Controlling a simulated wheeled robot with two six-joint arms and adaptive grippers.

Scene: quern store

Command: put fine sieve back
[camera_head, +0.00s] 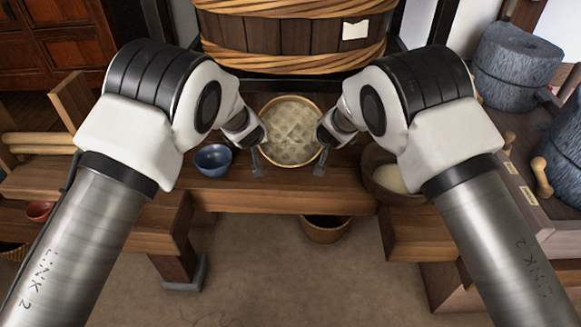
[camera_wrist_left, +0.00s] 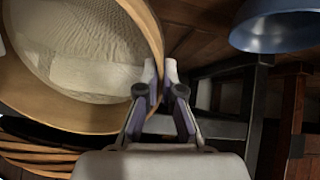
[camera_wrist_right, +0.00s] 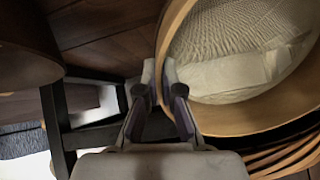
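The fine sieve (camera_head: 291,131), a round wooden hoop with a pale woven mesh, is between my two grippers in the head view, in front of the big wooden tub. My left gripper (camera_head: 258,166) is at its left rim and my right gripper (camera_head: 320,166) at its right rim. In the left wrist view the fingers pinch the rim of the sieve (camera_wrist_left: 85,45). In the right wrist view the fingers also close on the rim of the sieve (camera_wrist_right: 240,50). Whether its lower edge touches the bench is hard to tell.
A blue bowl (camera_head: 213,159) stands on the bench (camera_head: 285,194) left of the sieve. A wooden bowl (camera_head: 385,180) with pale contents is at the right. The banded tub (camera_head: 290,35) stands behind. A bucket (camera_head: 326,229) sits below. Grey millstones (camera_head: 515,65) are at the far right.

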